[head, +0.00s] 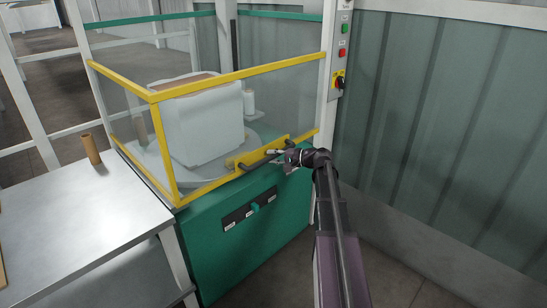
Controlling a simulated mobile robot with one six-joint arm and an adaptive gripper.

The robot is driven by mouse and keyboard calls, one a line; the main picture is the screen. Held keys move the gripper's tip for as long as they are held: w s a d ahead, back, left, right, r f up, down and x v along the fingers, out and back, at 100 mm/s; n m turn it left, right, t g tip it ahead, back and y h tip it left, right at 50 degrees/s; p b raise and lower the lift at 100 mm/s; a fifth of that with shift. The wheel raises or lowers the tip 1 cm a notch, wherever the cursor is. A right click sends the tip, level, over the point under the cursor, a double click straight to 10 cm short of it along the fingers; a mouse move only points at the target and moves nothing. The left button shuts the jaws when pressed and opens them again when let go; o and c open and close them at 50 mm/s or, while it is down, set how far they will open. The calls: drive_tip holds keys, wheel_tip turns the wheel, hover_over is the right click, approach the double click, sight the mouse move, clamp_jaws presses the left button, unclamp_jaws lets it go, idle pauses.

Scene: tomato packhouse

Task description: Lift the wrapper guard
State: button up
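The wrapper guard (237,75) is a clear panel with a yellow frame around the front and left of the wrapper. Its lower yellow rail carries a dark bar handle (249,166) on a yellow plate. The guard's lower edge sits just above the green cabinet. My gripper (279,157) is at the right part of the handle, close to it or touching it. The fingers are small and dark here, and I cannot tell whether they are closed around the bar. Behind the panel, a white wrapped load (203,123) stands on a round turntable (240,138).
A green cabinet (245,238) with a small labelled control strip is below the guard. A grey metal table (75,225) with a brown cardboard tube (91,149) stands at left. A white post (330,70) with buttons (342,52) and a red-yellow switch (339,80) rises at right.

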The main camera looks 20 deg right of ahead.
clamp_jaws()
drive_tip(key=shift+r, duration=0.15)
wheel_tip(320, 180, up, 51)
drive_tip(key=p, duration=5.1)
drive_tip(key=o, duration=0.7)
unclamp_jaws()
drive_tip(key=shift+c, duration=0.2)
drive_tip(key=shift+s, duration=0.15)
